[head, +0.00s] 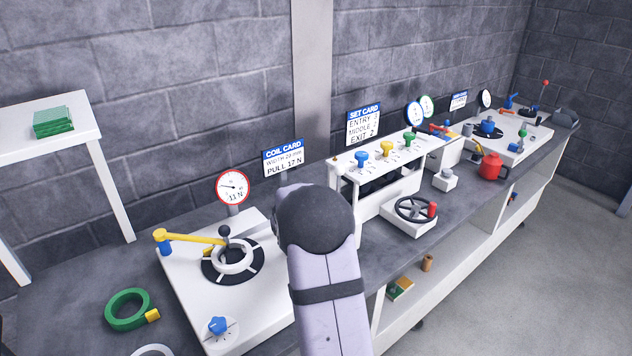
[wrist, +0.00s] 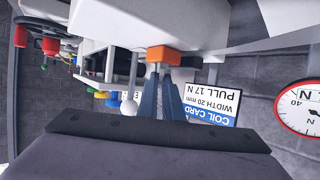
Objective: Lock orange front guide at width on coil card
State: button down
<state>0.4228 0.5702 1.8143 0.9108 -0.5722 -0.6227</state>
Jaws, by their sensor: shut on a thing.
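In the wrist view, which is upside down, the orange front guide (wrist: 163,54) sits against a white block or housing. My gripper (wrist: 163,72) has its two blue-grey fingers shut on the guide, with the tips at its edge. In the head view my own arm hides the fingers and the guide. The coil card (head: 283,160) stands at the back of the bench; it also shows in the wrist view (wrist: 212,102), reading width 20 mm and pull 17 N. I cannot see a width scale or lock state at the guide.
A round dial (head: 233,187) reads 11 N beside the coil holder (head: 232,257) and yellow lever (head: 195,238). A white rack (head: 385,160) with coloured knobs and a black handwheel (head: 416,209) stand right of my arm. A green coil (head: 129,308) lies front left.

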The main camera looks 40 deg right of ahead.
jog(key=shift+w+a+r+m+g+h+p, duration=0.15)
jog(key=shift+m+g+h+p, duration=0.5)
jog(key=shift+p, duration=1.4)
jog(key=shift+w+r+m+g+h+p, duration=0.1)
jog(key=shift+r+m+g+h+p, duration=0.15)
jog(key=shift+m+g+p, duration=1.3)
jog(key=p, duration=0.2)
jog(key=shift+w+f+g+h+p, duration=0.1)
jog(key=shift+f+g+h+p, duration=0.1)
jog(key=shift+g+h+p, duration=0.15)
jog(key=shift+f+m+g, duration=0.1)
jog(key=shift+m+g, duration=0.75)
jog(key=shift+m, duration=0.05)
jog(key=c, duration=1.9)
grip_release()
jog(key=shift+a+f, duration=0.1)
